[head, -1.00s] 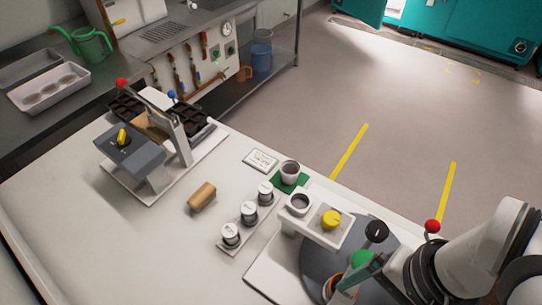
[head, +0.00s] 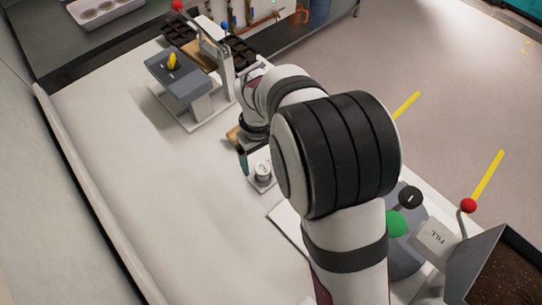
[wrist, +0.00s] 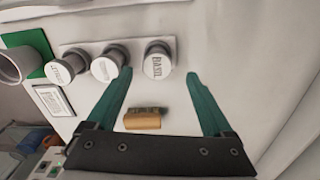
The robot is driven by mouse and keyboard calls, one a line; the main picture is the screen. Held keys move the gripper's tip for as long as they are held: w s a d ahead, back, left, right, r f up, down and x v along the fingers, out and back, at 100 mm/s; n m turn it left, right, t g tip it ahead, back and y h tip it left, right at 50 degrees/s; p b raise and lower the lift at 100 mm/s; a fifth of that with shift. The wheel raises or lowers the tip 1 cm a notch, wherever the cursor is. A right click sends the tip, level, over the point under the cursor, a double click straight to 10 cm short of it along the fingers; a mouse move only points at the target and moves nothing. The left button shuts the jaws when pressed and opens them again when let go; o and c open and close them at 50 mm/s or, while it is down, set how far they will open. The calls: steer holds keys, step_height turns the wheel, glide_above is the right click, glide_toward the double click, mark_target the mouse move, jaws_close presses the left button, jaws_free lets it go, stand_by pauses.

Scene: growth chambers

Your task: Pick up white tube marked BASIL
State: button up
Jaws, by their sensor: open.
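The white tube marked BASIL (wrist: 157,62) stands at the right end of a row of three in the wrist view, its round lid facing me. In the head view, one white tube (head: 263,170) shows at the rack's near end; its label is too small to read there. My gripper (wrist: 158,74) is open, with one teal fingertip to the left and one to the right of the BASIL tube. Whether they touch it, I cannot tell. In the head view, my arm hides the other tubes and most of my gripper, except for a teal finger (head: 243,160).
Two more white tubes, one (wrist: 107,65) close to the left fingertip and one (wrist: 66,68) farther left, share the rack. A tan brush (wrist: 142,121) lies between the fingers, nearer the palm. A grey cup (wrist: 14,64) stands at far left. The bench's left side is clear.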

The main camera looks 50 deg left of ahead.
mark_target(263, 167)
steer(key=f, duration=0.4)
steer(key=shift+w+f, duration=0.2)
steer(key=shift+w, duration=0.05)
jaws_close()
steer(key=shift+r, duration=0.1)
